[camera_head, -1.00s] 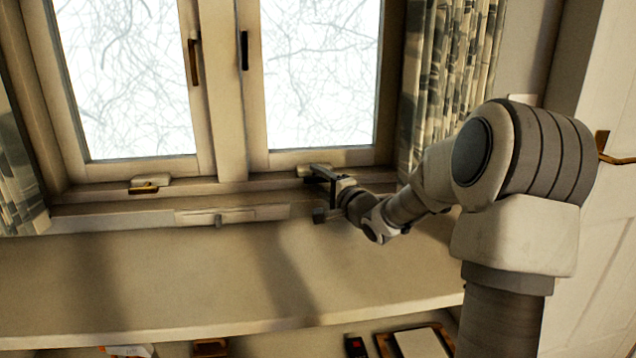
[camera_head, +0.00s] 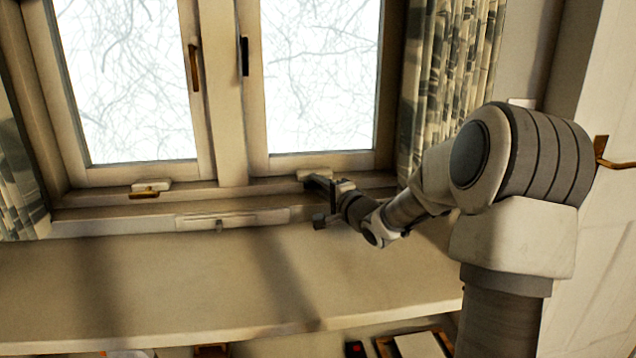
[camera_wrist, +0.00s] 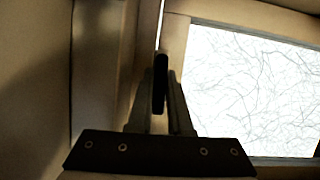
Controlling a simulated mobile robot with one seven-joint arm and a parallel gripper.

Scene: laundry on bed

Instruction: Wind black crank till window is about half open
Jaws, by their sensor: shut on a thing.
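The black crank (camera_wrist: 160,84) is a dark upright piece between the two fingers of my gripper (camera_wrist: 162,92) in the wrist view. My gripper is shut on it. In the head view my gripper (camera_head: 317,184) is at the sill below the right window sash (camera_head: 320,160), by a pale crank mount (camera_head: 318,173); there the crank is mostly hidden and merges with the dark fingers. The right sash looks shut or nearly so in the head view. The wrist view shows a thin bright line along the sash edge; I cannot tell how wide the gap is.
The left sash (camera_head: 150,174) has its own mount with a brass-coloured crank (camera_head: 146,193). A patterned curtain (camera_head: 450,90) hangs right of the window, close to my arm. The wide ledge (camera_head: 180,285) below is clear. Several items lie beneath its front edge.

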